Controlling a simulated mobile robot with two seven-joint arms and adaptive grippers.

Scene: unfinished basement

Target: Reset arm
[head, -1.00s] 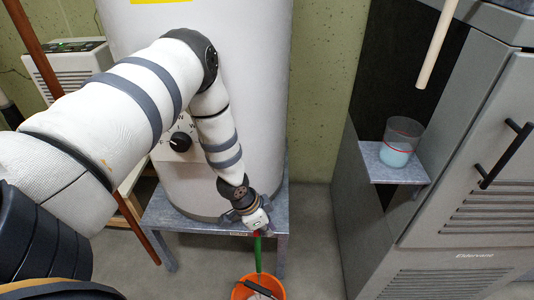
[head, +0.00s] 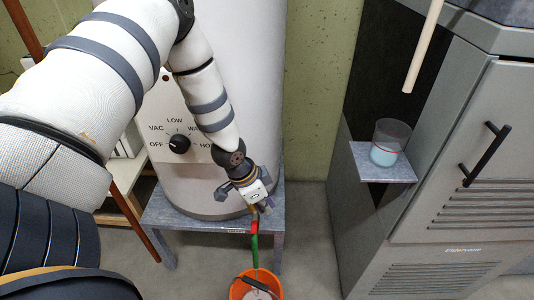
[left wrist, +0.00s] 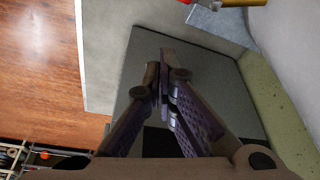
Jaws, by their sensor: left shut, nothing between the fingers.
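My left gripper (head: 264,206) is shut and empty. It is in front of the lower part of the white tank (head: 240,60), just above a red fitting (head: 254,226) with a green hose (head: 254,248) below it. In the left wrist view its fingers (left wrist: 166,62) are together with nothing between them. In that view a red part and a brass piece (left wrist: 240,3) show at the top right edge, apart from the fingertips. My right gripper is not in view.
The tank stands on a grey metal stand (head: 190,222). An orange bucket (head: 235,290) is on the floor under the hose. To the right, a cup of bluish liquid (head: 388,145) sits on a small shelf (head: 378,172) on a grey cabinet (head: 455,215). Bare floor lies between stand and cabinet.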

